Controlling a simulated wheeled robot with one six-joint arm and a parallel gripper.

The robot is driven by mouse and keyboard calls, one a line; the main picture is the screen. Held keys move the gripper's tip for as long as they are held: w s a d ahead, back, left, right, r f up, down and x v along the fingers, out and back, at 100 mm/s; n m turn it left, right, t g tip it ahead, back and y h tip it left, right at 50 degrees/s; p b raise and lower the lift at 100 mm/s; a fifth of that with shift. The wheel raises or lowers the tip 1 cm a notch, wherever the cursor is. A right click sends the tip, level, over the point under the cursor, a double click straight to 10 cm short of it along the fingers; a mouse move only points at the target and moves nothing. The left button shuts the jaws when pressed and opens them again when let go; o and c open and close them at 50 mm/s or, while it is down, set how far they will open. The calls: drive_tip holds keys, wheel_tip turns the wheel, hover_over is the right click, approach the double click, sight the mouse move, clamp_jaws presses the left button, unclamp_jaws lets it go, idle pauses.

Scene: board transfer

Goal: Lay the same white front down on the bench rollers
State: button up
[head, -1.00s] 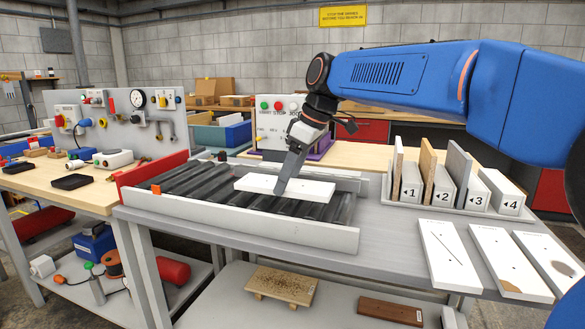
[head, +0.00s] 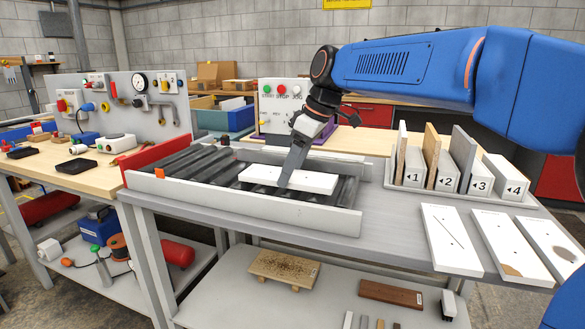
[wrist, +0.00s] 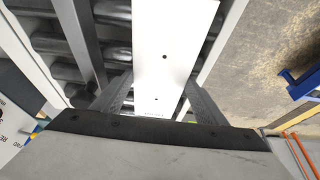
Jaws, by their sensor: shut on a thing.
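The white front (head: 262,174) is a flat white board lying level at the bench rollers (head: 190,167), near their right end. It also shows in the wrist view (wrist: 172,50), with small dark holes along its middle. My gripper (head: 284,182) is shut on its edges, one finger on each side in the wrist view (wrist: 155,95). The dark rollers sit between a pale side rail and a red end plate (head: 155,160). Whether the board's underside touches the rollers cannot be told.
A rack (head: 455,196) with numbered slots 1 to 4 holds upright boards to the right. Three white boards, one with a dark line (head: 450,238) and two with brown marks (head: 508,247), lie at the bench's right front. A control box (head: 283,105) stands behind the rollers.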

drive_tip(key=shift+f, duration=0.25)
drive_tip(key=o, duration=1.3)
drive_tip(key=v, duration=1.7)
drive_tip(key=shift+d+r, duration=0.1)
drive_tip(key=shift+r, duration=0.05)
